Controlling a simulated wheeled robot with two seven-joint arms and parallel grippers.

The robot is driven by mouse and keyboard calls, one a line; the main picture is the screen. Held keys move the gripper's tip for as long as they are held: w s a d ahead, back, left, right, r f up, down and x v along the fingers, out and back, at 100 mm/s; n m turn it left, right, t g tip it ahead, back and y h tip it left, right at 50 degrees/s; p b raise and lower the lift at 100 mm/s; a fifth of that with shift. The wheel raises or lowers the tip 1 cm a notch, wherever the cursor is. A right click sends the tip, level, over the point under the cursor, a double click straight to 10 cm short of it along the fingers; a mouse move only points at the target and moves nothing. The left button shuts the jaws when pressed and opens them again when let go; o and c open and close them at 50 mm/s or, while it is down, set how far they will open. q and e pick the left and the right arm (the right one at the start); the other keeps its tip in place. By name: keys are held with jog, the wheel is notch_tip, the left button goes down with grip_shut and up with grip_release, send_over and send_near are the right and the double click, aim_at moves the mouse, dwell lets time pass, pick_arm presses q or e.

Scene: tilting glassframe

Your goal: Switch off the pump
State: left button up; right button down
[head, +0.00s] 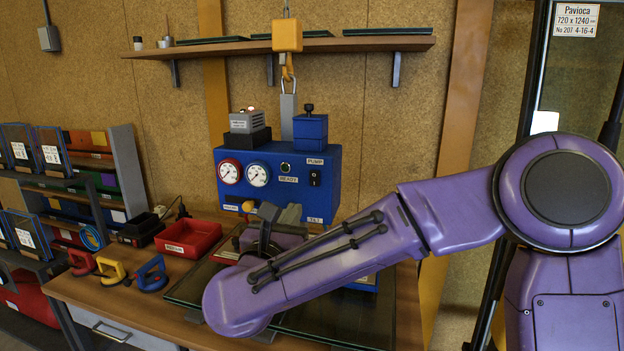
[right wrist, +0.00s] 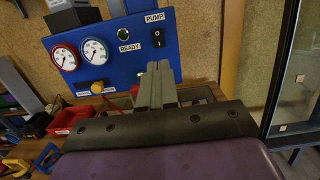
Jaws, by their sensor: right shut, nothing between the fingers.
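The blue control box (head: 268,190) stands at the back of the bench against the wall. In the head view the gripper (head: 291,213) is low in front of the box, partly hidden by my arm. My left gripper is not in view.
Two round gauges (head: 244,173), a READY lamp (head: 285,167) and a yellow knob (head: 248,206) share the panel. A yellow hoist block (head: 287,35) hangs above. Glass (head: 360,322) lies beneath my arm.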

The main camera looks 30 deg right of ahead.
jog(key=p, duration=0.7)
send_near(315, 175)
jog(key=x, duration=0.6)
jog(key=shift+d+r, duration=0.1)
jog(key=shift+r, duration=0.1)
jog(key=shift+w+d+f, duration=0.15)
jog(key=shift+w+d, duration=0.1)
jog(key=shift+w, duration=0.05)
